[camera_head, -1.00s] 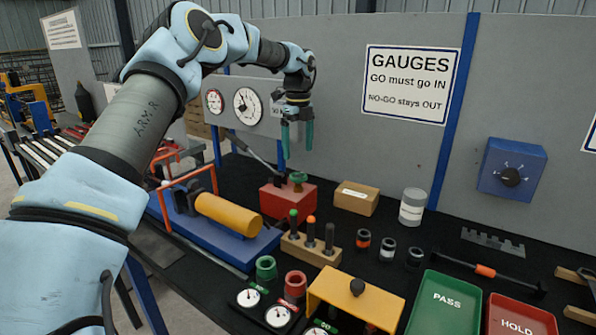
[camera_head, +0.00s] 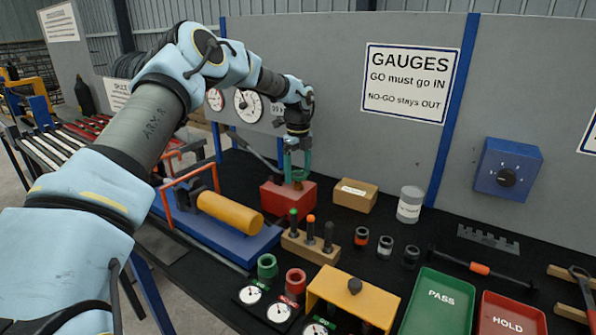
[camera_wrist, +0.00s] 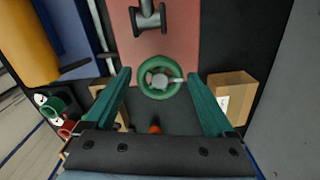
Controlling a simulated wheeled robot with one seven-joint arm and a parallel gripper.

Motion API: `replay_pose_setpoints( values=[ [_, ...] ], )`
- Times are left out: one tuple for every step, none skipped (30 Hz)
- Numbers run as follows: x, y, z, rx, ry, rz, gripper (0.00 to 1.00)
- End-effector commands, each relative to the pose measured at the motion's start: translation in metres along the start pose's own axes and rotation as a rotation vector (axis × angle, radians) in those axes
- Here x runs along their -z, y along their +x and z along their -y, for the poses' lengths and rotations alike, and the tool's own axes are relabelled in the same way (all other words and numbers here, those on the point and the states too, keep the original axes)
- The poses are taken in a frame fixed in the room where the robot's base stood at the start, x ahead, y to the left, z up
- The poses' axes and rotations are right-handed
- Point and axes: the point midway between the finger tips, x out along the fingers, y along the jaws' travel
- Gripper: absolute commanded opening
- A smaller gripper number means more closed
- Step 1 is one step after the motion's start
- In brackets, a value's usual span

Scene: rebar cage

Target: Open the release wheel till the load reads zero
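The green release wheel (camera_wrist: 146,79) sits on top of a red pump block (camera_head: 279,198) on the black bench. In the wrist view the wheel lies centred between my fingertips. My gripper (camera_head: 297,166) points down directly over the wheel. Its two green fingers are apart, one on each side of the wheel, with gaps showing in the wrist view (camera_wrist: 159,76). Whether the fingertips are at wheel height cannot be told. A large white dial (camera_head: 248,105) and a smaller dial (camera_head: 215,100) are on the panel behind; their readings are too small to make out.
A yellow cylinder (camera_head: 229,214) on a blue base with an orange frame lies left of the block. A cardboard box (camera_head: 355,196) stands close on the right. A wooden holder (camera_head: 310,246) with several plug gauges stands in front. The grey panel rises behind.

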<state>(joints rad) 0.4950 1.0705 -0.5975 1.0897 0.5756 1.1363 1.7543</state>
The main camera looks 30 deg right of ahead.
Motion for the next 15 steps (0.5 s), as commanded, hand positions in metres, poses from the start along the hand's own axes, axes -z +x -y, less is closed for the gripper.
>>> replay_pose_setpoints(
  values=[
    [0.0000, -0.0002, 0.0001, 0.000, 0.000, 0.000, 0.82],
    [0.0000, -0.0003, 0.0001, 0.000, 0.000, 0.000, 0.79],
    [0.0000, -0.0003, 0.0001, 0.000, 0.000, 0.000, 0.74],
    [0.0000, -0.0003, 0.0001, 0.000, 0.000, 0.000, 0.71],
    [0.0000, -0.0004, 0.0001, 0.000, 0.000, 0.000, 0.67],
    [0.0000, -0.0004, 0.0001, 0.000, 0.000, 0.000, 0.63],
    [0.0000, -0.0004, 0.0001, 0.000, 0.000, 0.000, 0.59],
    [0.0000, -0.0004, 0.0001, 0.000, 0.000, 0.000, 0.56],
    [0.0000, -0.0005, 0.0001, 0.000, 0.000, 0.000, 0.52],
    [0.0000, -0.0005, 0.0001, 0.000, 0.000, 0.000, 0.48],
    [0.0000, -0.0005, 0.0001, 0.000, 0.000, 0.000, 0.45],
    [0.0000, -0.0005, 0.0001, 0.000, 0.000, 0.000, 0.40],
    [0.0000, -0.0005, 0.0001, 0.000, 0.000, 0.000, 0.37],
    [0.0000, -0.0005, 0.0001, 0.000, 0.000, 0.000, 0.34],
    [0.0000, -0.0006, 0.0001, 0.000, 0.000, 0.000, 0.29]
  ],
)
